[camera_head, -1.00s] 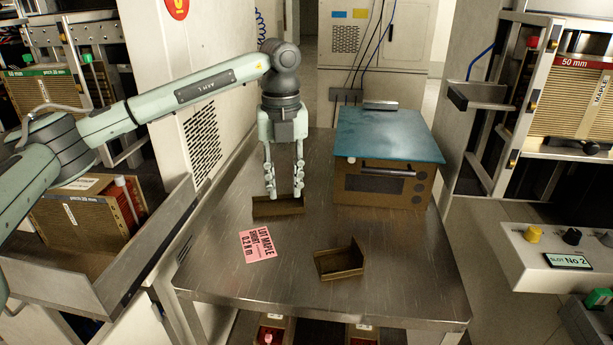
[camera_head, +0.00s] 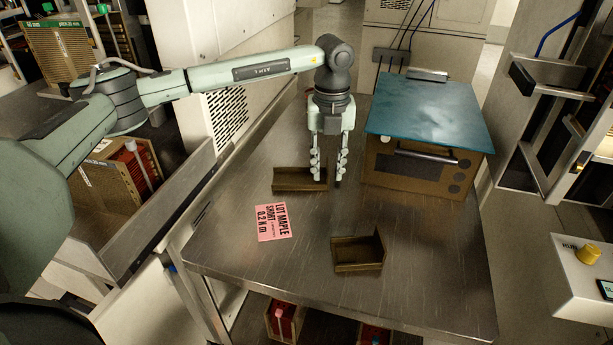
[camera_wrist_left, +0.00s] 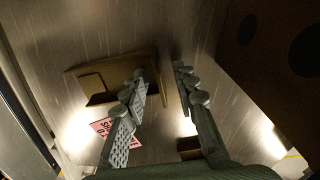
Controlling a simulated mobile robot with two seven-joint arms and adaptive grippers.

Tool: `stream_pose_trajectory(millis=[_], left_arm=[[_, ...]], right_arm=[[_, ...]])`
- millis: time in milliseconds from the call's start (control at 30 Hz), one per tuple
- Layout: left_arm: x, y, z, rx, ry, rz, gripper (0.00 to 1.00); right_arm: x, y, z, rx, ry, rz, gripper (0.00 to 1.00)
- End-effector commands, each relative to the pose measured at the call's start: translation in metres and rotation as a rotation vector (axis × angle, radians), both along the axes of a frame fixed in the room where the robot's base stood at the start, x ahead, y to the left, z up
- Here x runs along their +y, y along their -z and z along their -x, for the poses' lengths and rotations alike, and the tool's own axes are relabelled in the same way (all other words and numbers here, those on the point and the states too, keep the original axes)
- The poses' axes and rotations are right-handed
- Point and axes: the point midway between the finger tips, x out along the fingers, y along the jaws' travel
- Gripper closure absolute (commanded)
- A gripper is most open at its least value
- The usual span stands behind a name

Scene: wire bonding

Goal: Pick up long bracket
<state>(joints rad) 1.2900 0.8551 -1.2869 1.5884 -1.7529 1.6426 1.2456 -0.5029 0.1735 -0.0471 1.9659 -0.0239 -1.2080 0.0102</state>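The longer brown angled bracket (camera_head: 292,181) lies on the metal table, left of the oven-like box. My left gripper (camera_head: 328,176) points down at the bracket's right end, its fingers apart. In the left wrist view the bracket (camera_wrist_left: 110,68) runs from the left toward the gap between the open fingers (camera_wrist_left: 162,75). Its upright end plate shows between them; I cannot tell whether they touch it. A second, shorter brown bracket (camera_head: 358,254) lies nearer the table's front edge. My right gripper is not in view.
A brown box (camera_head: 415,170) with a blue-green top (camera_head: 430,115) stands close to the right of my left gripper. A pink label (camera_head: 273,222) lies on the table (camera_head: 270,262). The table's front is mostly clear. A control panel (camera_head: 585,275) stands at right.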

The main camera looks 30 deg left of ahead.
Motion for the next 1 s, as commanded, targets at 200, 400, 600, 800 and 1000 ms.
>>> stream_pose_trajectory(millis=[200,400,600,800,1000], left_arm=[[0.0001,0.0020,-0.0002,-0.001,0.000,0.001,0.72],[0.0001,0.0018,-0.0001,-0.001,0.000,0.001,0.93],[0.0001,0.0016,-0.0001,-0.001,0.000,0.001,1.00],[0.0000,0.0012,-0.0002,-0.001,0.000,0.001,1.00],[-0.0001,-0.0013,-0.0004,-0.001,0.000,0.000,1.00]], right_arm=[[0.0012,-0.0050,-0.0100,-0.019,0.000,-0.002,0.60],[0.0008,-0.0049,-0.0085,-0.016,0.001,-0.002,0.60],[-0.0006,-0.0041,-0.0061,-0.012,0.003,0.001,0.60],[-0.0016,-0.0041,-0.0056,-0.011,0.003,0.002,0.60],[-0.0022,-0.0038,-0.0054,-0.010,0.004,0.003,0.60]])
